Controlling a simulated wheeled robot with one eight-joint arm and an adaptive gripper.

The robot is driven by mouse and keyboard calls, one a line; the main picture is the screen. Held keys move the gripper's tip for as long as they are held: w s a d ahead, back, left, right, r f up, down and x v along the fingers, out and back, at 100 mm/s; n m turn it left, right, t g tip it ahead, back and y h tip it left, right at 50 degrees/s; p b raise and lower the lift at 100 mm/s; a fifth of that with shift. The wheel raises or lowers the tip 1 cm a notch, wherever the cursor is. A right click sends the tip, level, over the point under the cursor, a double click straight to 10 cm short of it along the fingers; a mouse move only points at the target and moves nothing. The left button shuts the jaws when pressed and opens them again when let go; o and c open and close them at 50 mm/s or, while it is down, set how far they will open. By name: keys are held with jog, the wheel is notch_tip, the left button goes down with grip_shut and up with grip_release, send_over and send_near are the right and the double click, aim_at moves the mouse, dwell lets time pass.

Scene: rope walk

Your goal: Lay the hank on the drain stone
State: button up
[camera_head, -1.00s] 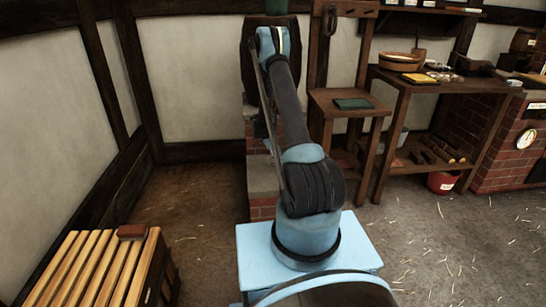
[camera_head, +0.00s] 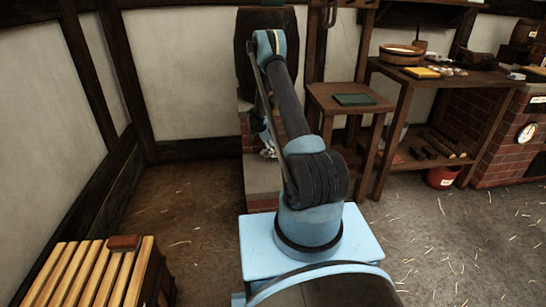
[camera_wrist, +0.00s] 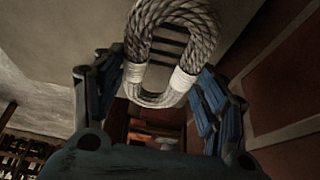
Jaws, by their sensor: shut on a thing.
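The hank (camera_wrist: 176,22) is a looped grey rope with white bindings, large in the wrist view. My gripper (camera_wrist: 155,92) is shut on it, with blue-padded fingers on either side. A pale grey surface with dark slots behind the hank in the wrist view looks like the drain stone (camera_wrist: 112,22). In the head view a pale slab on brick (camera_head: 261,180) stands below my gripper (camera_head: 268,150); I take it to be the same stone. My arm partly covers the gripper there, and the hank is not clear. The hank appears apart from the stone, but contact cannot be told.
A wooden stand with a dark green pad (camera_head: 354,99) is right of my arm. A workbench (camera_head: 415,80) with bowls and small items is beyond it. A slatted bench (camera_head: 85,275) with a brown block (camera_head: 124,242) stands at the lower left. Open floor lies between.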

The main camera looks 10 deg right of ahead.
notch_tip(320, 180, down, 3)
jog(key=shift+a+r, duration=0.1)
jog(key=shift+w+f, duration=0.15)
jog(key=shift+f, duration=0.4)
jog(key=o, duration=1.1)
jog(key=v, duration=1.2)
